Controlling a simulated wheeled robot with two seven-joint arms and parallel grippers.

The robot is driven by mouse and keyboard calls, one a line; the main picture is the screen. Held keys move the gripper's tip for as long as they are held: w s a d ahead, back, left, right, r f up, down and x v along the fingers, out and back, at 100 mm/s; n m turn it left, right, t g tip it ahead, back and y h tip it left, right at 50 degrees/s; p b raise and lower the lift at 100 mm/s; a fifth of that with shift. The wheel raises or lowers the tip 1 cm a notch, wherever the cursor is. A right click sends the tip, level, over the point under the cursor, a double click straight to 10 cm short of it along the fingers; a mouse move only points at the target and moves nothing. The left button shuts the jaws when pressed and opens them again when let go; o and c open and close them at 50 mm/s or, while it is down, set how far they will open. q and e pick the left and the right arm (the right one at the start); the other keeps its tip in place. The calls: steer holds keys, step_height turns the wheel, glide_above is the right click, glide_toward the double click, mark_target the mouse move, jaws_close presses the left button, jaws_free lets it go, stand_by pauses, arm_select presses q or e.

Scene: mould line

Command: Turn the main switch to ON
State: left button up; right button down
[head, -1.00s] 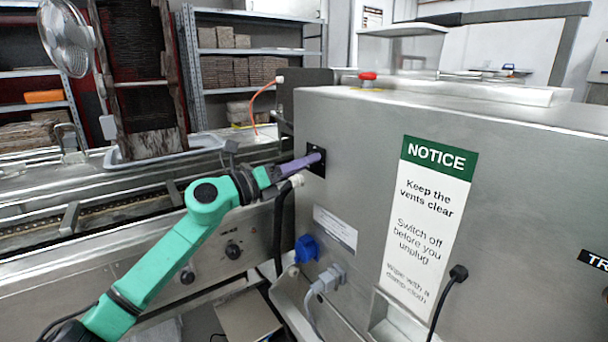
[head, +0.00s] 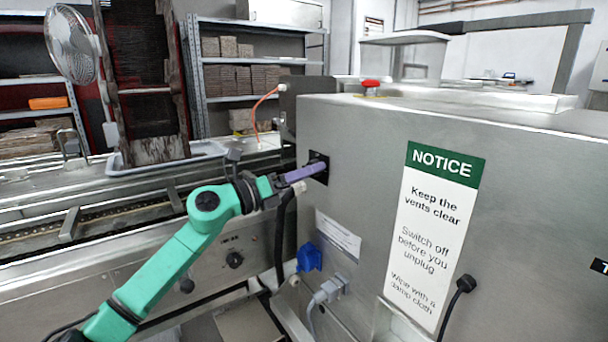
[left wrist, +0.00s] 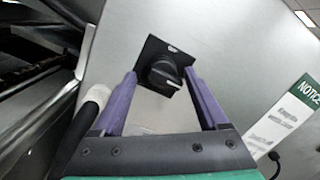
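The main switch is a black rotary knob (left wrist: 164,73) on a black square plate (head: 318,167) on the side of the grey metal cabinet. In the left wrist view, the knob sits between the two purple fingers of my left gripper (left wrist: 162,78), with gaps on both sides. In the head view, my left gripper (head: 318,168) reaches the plate, and its fingers hide most of the knob. The plate's small marking (left wrist: 172,49) is too blurred to read. My right gripper is in neither view.
The cabinet (head: 350,130) carries a NOTICE sign (head: 432,225) and a red button (head: 370,83) on top. Below the switch are a blue plug (head: 308,257) and a grey plug (head: 329,290) with its cable. A thick black cable (head: 281,235) hangs close below my gripper. A conveyor line (head: 110,215) runs at left.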

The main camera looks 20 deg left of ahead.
arm_select(q)
steer(key=b+v, duration=0.8)
steer(key=v, duration=0.6)
steer(key=shift+s+a, duration=0.2)
